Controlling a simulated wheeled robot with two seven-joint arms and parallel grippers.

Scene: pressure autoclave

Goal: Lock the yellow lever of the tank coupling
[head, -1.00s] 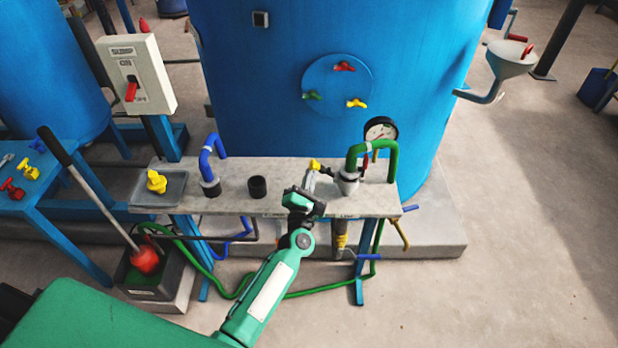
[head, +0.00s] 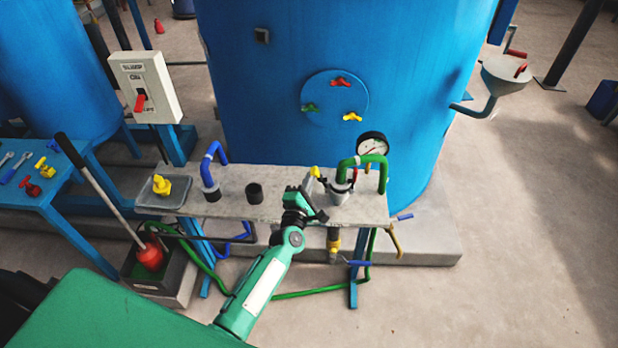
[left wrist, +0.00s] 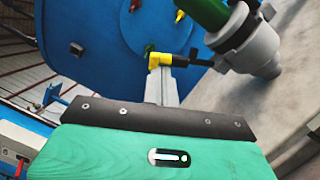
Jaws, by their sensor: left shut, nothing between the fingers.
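The tank coupling (head: 339,194) is a pale grey collar on the bench, with the green hose (head: 344,167) rising from it. Its yellow lever (head: 315,171) sticks out on the coupling's left side. In the left wrist view the lever's yellow end (left wrist: 165,60) is joined by a dark bar to the coupling (left wrist: 255,48). My left gripper (head: 307,188) is just left of the coupling, shut and empty. In the left wrist view its grey fingers (left wrist: 162,82) reach up to the yellow end; whether they touch it I cannot tell. My right gripper is not in view.
The grey bench (head: 225,205) also carries a blue hose (head: 211,168), a black socket (head: 254,193) and a tray (head: 147,195) with a yellow part. A pressure gauge (head: 372,144) stands behind the coupling. The large blue tank (head: 260,85) rises behind the bench. Floor at right is clear.

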